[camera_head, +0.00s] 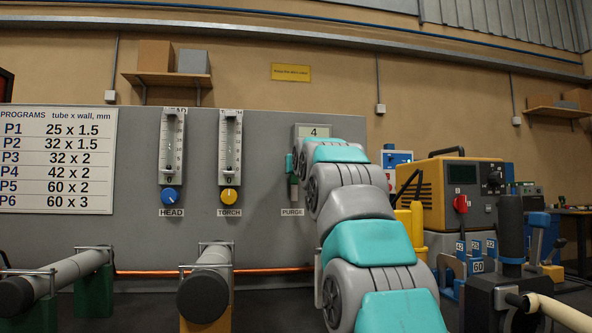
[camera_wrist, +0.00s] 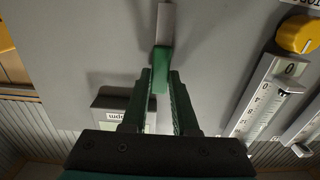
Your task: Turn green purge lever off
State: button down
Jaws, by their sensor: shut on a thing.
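The green purge lever (camera_wrist: 160,58) shows in the wrist view as a small green handle against a grey mount (camera_wrist: 166,22) on the panel. My gripper (camera_wrist: 161,80) has its two dark green fingers closed in on the sides of the lever's near end. The exact contact is partly hidden between the fingers. In the head view my arm reaches the panel above the PURGE label (camera_head: 291,211) and hides most of the lever. The purge display (camera_head: 314,131) above reads 4; part of it shows in the wrist view (camera_wrist: 120,110).
Left of the lever are two flow gauges with a yellow TORCH knob (camera_head: 230,196) and a blue HEAD knob (camera_head: 169,196). A programs board (camera_head: 57,160) hangs at the far left. Tubes on stands lie in front. A yellow power unit (camera_head: 462,190) stands at the right.

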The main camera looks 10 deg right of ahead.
jog(key=d+f+m+p, duration=0.2)
jog(key=d+f+m, duration=0.5)
jog(key=m, duration=1.1)
dwell(0.4)
dwell(0.5)
jog(key=c, duration=0.7)
grip_release()
jog(key=shift+s, duration=0.15)
jog(key=shift+s+b, duration=0.4)
jog(key=shift+s, duration=3.35)
